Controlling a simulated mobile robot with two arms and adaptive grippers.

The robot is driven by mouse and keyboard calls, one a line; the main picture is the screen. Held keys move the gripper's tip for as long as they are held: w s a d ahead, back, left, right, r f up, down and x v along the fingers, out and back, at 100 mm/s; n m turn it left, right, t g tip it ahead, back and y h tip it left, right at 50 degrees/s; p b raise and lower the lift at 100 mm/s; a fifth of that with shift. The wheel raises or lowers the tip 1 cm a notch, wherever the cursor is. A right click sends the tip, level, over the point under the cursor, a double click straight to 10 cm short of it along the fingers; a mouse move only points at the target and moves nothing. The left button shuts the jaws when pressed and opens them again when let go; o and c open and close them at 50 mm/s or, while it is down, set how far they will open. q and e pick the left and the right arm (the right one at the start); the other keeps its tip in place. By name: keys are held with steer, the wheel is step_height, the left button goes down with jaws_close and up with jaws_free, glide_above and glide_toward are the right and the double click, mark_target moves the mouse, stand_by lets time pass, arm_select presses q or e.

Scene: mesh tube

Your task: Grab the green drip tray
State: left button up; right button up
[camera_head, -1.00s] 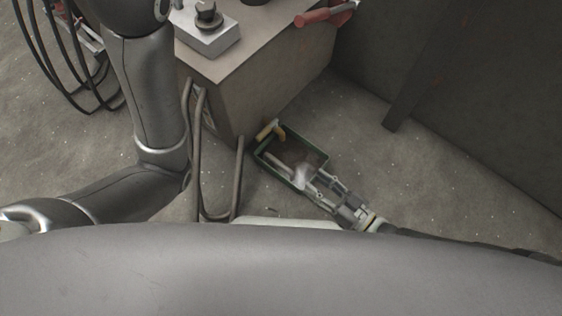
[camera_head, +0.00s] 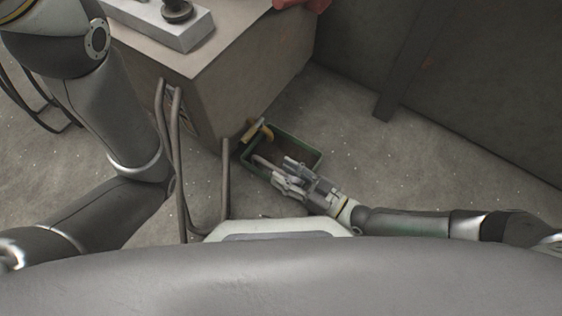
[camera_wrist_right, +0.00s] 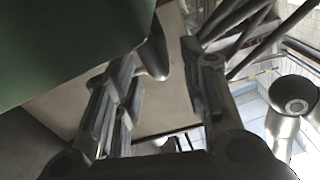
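The green drip tray (camera_head: 303,143) is an open rectangular box on the floor by the front corner of the brown cabinet. It holds a yellow-handled tool (camera_head: 257,131) near its far left corner and a pale rod-like item. My right gripper (camera_head: 279,172) overlaps the tray's near side, with its fingers spread. In the right wrist view, a green tray surface (camera_wrist_right: 70,45) fills the upper left, outside the left finger. The fingers (camera_wrist_right: 165,85) stand apart there, with a rounded grey piece showing between them. Contact with the tray cannot be told. My left gripper is out of view.
The brown cabinet (camera_head: 230,75) stands just behind the tray, with a bent metal tube frame (camera_head: 226,180) to its left. A grey box with a knob (camera_head: 165,20) and a red object (camera_head: 300,4) are on top. Floor (camera_head: 350,150) right of the tray is clear, up to a dark wall.

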mark_target(274, 167)
steer(key=b+x, duration=0.1)
steer(key=x, duration=0.2)
steer(key=shift+a+f+b, duration=0.15)
steer(key=shift+b, duration=0.25)
steer(key=shift+w+a, duration=0.15)
steer(key=shift+a, duration=0.05)
jaws_close()
